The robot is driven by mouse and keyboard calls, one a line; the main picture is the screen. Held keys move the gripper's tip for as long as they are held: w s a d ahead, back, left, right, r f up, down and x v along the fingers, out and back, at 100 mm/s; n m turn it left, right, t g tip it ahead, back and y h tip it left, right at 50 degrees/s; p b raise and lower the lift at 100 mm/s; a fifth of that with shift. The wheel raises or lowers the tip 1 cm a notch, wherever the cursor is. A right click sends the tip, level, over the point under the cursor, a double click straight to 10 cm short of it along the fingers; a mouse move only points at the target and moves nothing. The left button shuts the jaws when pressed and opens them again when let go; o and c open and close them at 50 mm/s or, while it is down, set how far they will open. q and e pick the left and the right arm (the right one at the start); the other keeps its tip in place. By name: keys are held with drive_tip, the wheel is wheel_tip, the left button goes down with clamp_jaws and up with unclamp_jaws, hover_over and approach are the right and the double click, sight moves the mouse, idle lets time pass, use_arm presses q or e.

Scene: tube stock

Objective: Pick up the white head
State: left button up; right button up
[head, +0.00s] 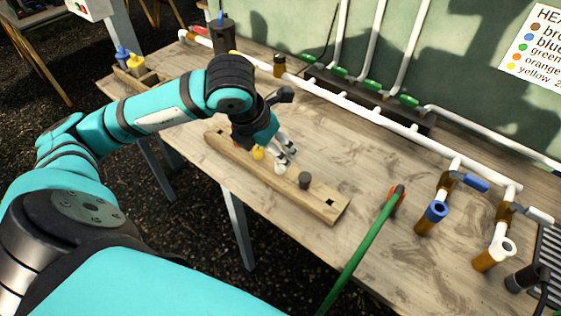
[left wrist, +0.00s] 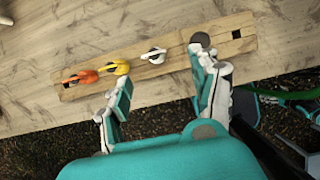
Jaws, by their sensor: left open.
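The white head (head: 280,168) sits in a wooden holder strip on the table, between a yellow head (head: 258,153) and a dark grey head (head: 305,180). It also shows in the left wrist view (left wrist: 153,55), with its small lever pointing left. My left gripper (head: 287,152) is open and empty, close to the white head in the head view. In the left wrist view my left gripper's fingers (left wrist: 160,75) are spread apart, with the white head just beyond the gap between them. One finger partly overlaps the dark grey head's edge. My right gripper is not in view.
The wooden strip (head: 230,160) also holds an orange head (left wrist: 80,77) and has empty square holes at its ends. A green pipe (head: 365,235) slants across the table's front edge. White piping with taps (head: 430,215) runs along the back and right. The table's middle is mostly clear.

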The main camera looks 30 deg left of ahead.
use_arm(q)
drive_tip(key=x, duration=0.4)
drive_tip(key=p+x, duration=0.1)
drive_tip(key=x, duration=0.1)
drive_tip(key=p+x, duration=0.1)
drive_tip(key=shift+w+a+f, duration=0.3)
drive_tip(key=shift+w+a, duration=0.05)
drive_tip(key=shift+w, duration=0.1)
drive_tip(key=shift+w+f, duration=0.1)
drive_tip(key=shift+f, duration=0.2)
drive_tip(key=c, duration=0.9)
